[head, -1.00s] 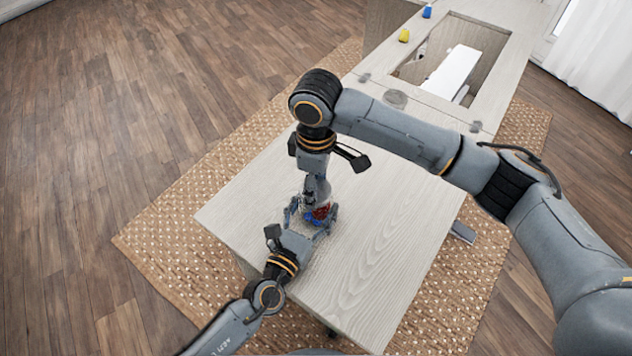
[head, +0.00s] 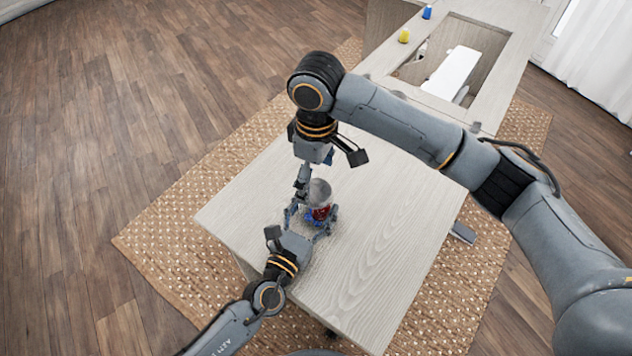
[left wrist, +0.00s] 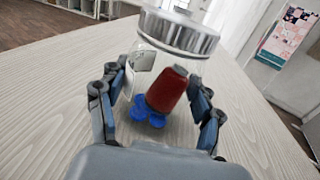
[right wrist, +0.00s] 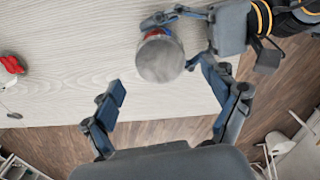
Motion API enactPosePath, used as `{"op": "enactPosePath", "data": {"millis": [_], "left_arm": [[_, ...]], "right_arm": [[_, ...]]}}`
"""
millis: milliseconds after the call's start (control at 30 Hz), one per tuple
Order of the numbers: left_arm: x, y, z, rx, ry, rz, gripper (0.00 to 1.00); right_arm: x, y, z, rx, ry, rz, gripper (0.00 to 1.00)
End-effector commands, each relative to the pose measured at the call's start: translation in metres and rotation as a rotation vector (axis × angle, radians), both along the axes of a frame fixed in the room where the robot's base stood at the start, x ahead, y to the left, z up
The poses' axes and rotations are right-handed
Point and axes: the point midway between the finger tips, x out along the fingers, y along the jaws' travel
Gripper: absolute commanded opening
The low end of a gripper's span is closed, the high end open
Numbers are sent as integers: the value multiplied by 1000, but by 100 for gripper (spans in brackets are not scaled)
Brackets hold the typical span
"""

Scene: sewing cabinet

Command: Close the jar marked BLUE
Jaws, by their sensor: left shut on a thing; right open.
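A clear jar (left wrist: 145,85) stands on the pale wooden top with a red spool (left wrist: 167,90) and blue pieces (left wrist: 148,114) inside. A white label shows on its side, but I cannot read it. A grey metal lid (left wrist: 180,32) sits over its mouth; whether it is fully tightened I cannot tell. The lid also shows in the head view (head: 319,191). My left gripper (left wrist: 158,105) is shut around the jar's body. My right gripper (right wrist: 170,92) is open and empty, apart from the lid, which shows beyond its fingertips in the right wrist view (right wrist: 160,58).
A yellow spool (head: 404,36) and a blue spool (head: 427,12) stand at the far end of the cabinet, beside an opening with a white machine arm (head: 452,72). A red object (right wrist: 12,64) lies at the left in the right wrist view. The wooden top (head: 375,240) right of the jar is clear.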

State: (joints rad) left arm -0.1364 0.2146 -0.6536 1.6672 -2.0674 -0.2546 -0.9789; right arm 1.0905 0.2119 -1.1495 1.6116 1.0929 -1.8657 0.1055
Motion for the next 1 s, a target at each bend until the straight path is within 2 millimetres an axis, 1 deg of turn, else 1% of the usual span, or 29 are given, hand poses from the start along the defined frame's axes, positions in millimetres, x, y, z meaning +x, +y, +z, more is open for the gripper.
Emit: {"op": "enactPosePath", "data": {"millis": [33, 200, 300, 400, 567, 833, 867, 900, 967, 1000], "left_arm": [[0, 0, 0, 1, 0, 0, 0], [0, 0, 0, 1, 0, 1, 0], [0, 0, 0, 1, 0, 1, 0], [0, 0, 0, 1, 0, 1, 0], [0, 0, 0, 1, 0, 1, 0], [0, 0, 0, 1, 0, 1, 0], [0, 0, 0, 1, 0, 1, 72], [0, 0, 0, 1, 0, 1, 80], [0, 0, 0, 1, 0, 1, 92], [0, 0, 0, 1, 0, 1, 92]], "right_arm": [[1, 1, 13, 3, -5, 2, 87], [1, 1, 49, 2, -3, 1, 87], [1, 0, 67, 0, -4, 1, 87], [1, 0, 80, 1, -3, 1, 87], [0, 0, 89, 0, -1, 0, 87], [0, 0, 89, 0, 0, 0, 87], [0, 0, 90, 0, 0, 0, 87], [0, 0, 89, 0, 0, 0, 87], [0, 0, 89, 0, 0, 0, 87], [0, 0, 89, 0, 0, 0, 87]]}}
